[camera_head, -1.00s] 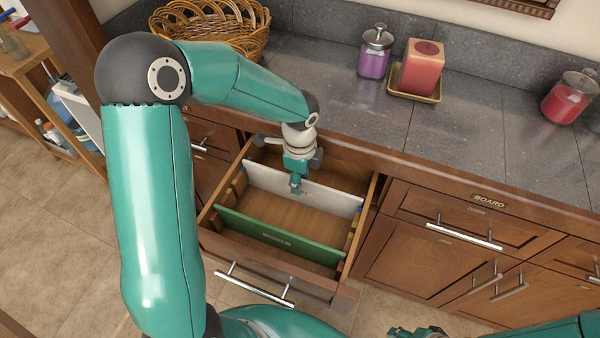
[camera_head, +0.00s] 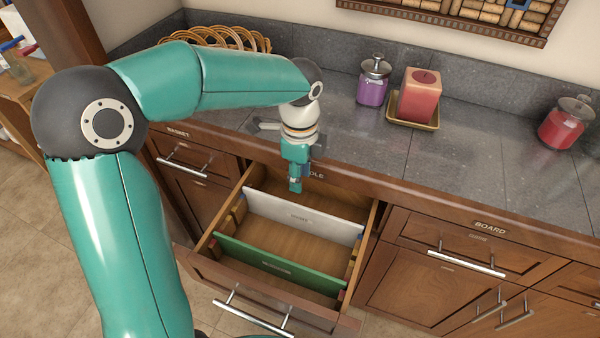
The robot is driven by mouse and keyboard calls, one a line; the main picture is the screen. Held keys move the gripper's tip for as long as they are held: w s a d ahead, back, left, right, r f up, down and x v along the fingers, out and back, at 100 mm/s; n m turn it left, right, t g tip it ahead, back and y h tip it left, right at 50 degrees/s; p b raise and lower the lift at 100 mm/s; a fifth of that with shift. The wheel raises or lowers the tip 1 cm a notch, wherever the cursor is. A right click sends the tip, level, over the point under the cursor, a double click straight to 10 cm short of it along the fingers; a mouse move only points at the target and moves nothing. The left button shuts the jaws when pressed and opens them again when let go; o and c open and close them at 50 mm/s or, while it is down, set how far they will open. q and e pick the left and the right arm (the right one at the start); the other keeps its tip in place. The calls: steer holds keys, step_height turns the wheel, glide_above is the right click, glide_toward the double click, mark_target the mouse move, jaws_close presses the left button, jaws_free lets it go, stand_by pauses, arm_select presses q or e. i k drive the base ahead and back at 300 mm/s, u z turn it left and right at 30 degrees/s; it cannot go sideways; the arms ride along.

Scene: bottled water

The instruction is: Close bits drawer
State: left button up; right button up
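One wooden drawer (camera_head: 262,303) under the counter stands pulled out, with a long metal handle on its front. I cannot read any name for it; the counter-edge label above it is partly hidden by my arm. Inside are a white divider (camera_head: 325,224) and a green divider (camera_head: 285,266); the compartments look empty. My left gripper (camera_head: 295,187) points down over the back of the drawer, just behind the white divider in the picture. It holds nothing visible, and its fingers are too small to judge. My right gripper is out of view.
The grey counter (camera_head: 350,140) carries a purple jar (camera_head: 373,84), a red candle (camera_head: 420,95) on a gold tray, a red jar (camera_head: 563,125) and a wicker basket (camera_head: 230,40). Shut drawers flank the open one, labelled BASKET on the left and BOARD on the right.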

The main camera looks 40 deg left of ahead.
mark_target(322, 315)
steer(key=k, duration=1)
